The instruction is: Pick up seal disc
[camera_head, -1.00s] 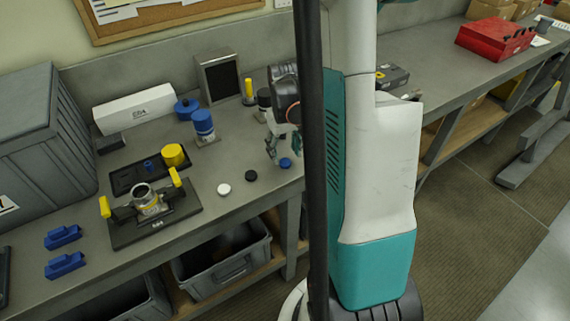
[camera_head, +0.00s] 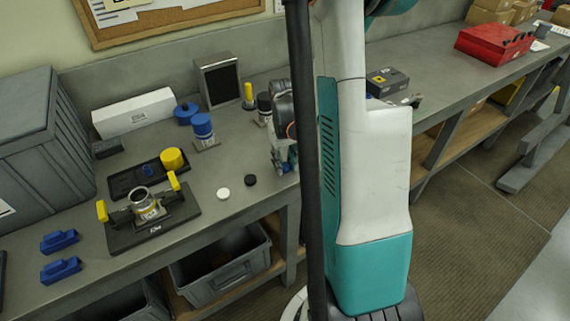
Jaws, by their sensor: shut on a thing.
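Three small discs lie in a row near the front edge of the workbench: a white disc (camera_head: 223,194), a black disc (camera_head: 250,180) and a blue disc (camera_head: 286,168). My gripper (camera_head: 284,164) is at the right-hand, blue disc, pointing down, with its fingers shut on it. The fingers hide part of the blue disc, and I cannot tell whether it is clear of the bench top. The white and black discs lie apart from my gripper, to its left.
A dark fixture plate (camera_head: 153,218) with yellow-handled clamps stands on the left of the bench. A black tray (camera_head: 140,181), a blue-capped container (camera_head: 203,127) and a dark-capped bottle (camera_head: 264,106) stand behind. My own arm and column block the right.

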